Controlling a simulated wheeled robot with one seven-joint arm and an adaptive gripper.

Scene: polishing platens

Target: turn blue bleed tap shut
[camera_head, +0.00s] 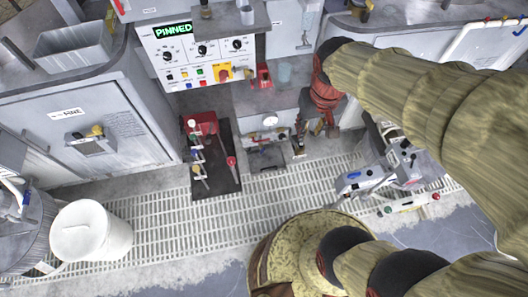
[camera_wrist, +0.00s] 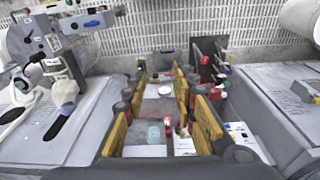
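A dark stand (camera_head: 224,178) on the floor grating carries a row of small valves with coloured handles. A small bluish handle (camera_head: 195,138) shows in that row, but it is too small to tell surely whether it is the blue bleed tap. The stand also shows in the wrist view (camera_wrist: 207,50), beyond and right of my fingers. My gripper (camera_wrist: 162,80) has yellow-and-black fingers spread wide apart with nothing between them. In the head view its red-and-black wrist part (camera_head: 325,92) hangs right of the stand, apart from it.
A control panel (camera_head: 204,52) reading PINNED stands behind the stand. A grey cabinet (camera_head: 85,135) and white bucket (camera_head: 90,232) are at the left. A grey machine with blue parts (camera_head: 365,180) stands at the right. The grating (camera_head: 150,222) is clear in front.

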